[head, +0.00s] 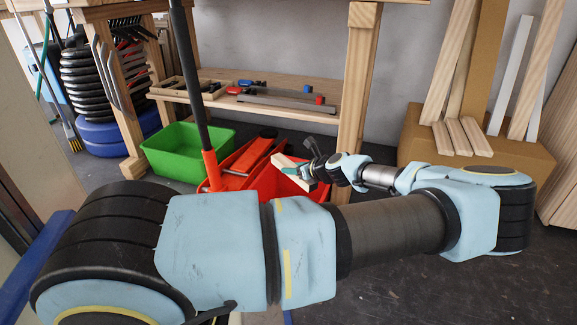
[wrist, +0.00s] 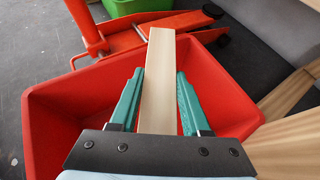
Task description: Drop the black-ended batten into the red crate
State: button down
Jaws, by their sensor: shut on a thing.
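My gripper (wrist: 159,78) is shut on a pale wooden batten (wrist: 158,60), one green finger on each side of it. The batten points away from my wrist. Its far end looks plain wood; no black end shows, and its near part is hidden behind the gripper's dark bar. The red crate (wrist: 50,118) lies below the gripper and batten, open at the top, with its inner walls visible. In the head view my gripper (head: 297,171) holds the batten (head: 284,160) above the red crate (head: 268,187), which my arm partly hides.
A green crate (head: 185,155) stands left of the red crate. An orange-red floor jack (head: 246,160) with an upright handle (head: 187,70) stands beside the red crate. A workbench leg (head: 355,90) rises behind. A cardboard box (head: 500,150) with several battens stands at right.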

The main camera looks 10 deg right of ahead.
jog(key=shift+f+b, duration=2.75)
jog(key=shift+b, duration=0.2)
jog(key=shift+c, duration=1.4)
grip_release()
jog(key=p+v, duration=0.4)
jog(key=v, duration=0.6)
jog(key=shift+r+p, duration=0.1)
jog(key=shift+p, duration=0.3)
jog(key=shift+s+d+r, duration=0.1)
jog(key=shift+s+d, duration=0.05)
jog(key=shift+s, duration=0.2)
